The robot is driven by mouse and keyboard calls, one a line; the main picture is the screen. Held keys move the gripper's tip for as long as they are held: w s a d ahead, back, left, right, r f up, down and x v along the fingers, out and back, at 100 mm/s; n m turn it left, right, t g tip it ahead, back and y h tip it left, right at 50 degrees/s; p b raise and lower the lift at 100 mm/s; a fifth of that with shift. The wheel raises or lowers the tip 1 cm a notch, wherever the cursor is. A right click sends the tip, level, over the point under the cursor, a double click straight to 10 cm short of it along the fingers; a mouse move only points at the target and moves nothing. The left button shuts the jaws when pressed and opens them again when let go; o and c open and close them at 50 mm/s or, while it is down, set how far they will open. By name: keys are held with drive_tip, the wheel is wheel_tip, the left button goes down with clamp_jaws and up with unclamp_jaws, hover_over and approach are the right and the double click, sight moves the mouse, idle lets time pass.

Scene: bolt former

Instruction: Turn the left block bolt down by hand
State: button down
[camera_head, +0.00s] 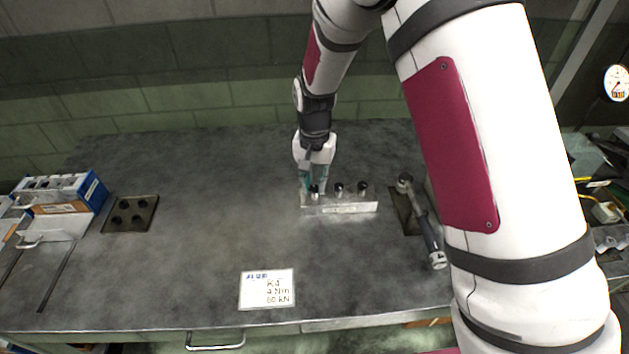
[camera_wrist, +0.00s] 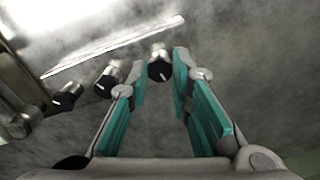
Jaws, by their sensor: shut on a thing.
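The pale metal block (camera_head: 345,207) stands on the grey table with three dark-headed bolts in a row along it. My gripper (camera_head: 314,186) points down at the left end and is shut on the left block bolt (camera_head: 315,191), which its fingers partly hide. In the wrist view the teal-padded fingertips (camera_wrist: 160,66) lie on either side of that bolt (camera_wrist: 160,70), whose black head carries a white mark. The middle bolt (camera_head: 339,189) and the right bolt (camera_head: 363,188) stand free; they also show in the wrist view as the middle (camera_wrist: 108,82) and far one (camera_wrist: 67,97).
A wrench-like tool (camera_head: 428,230) lies right of the block, beside a dark plate (camera_head: 405,212). A dark plate with several round black pieces (camera_head: 130,213) and a blue-and-white box (camera_head: 70,193) are at the left. A white sign (camera_head: 267,289) is in front. The table's middle left is clear.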

sight(314, 187)
drive_tip(key=shift+r+m+p, duration=0.15)
drive_tip(key=shift+m+p, duration=0.15)
drive_tip(key=shift+m, duration=1.3)
drive_tip(key=shift+w, duration=0.1)
drive_tip(key=c, duration=1.4)
unclamp_jaws()
drive_tip(key=shift+c, duration=0.2)
wheel_tip(314, 187, up, 12)
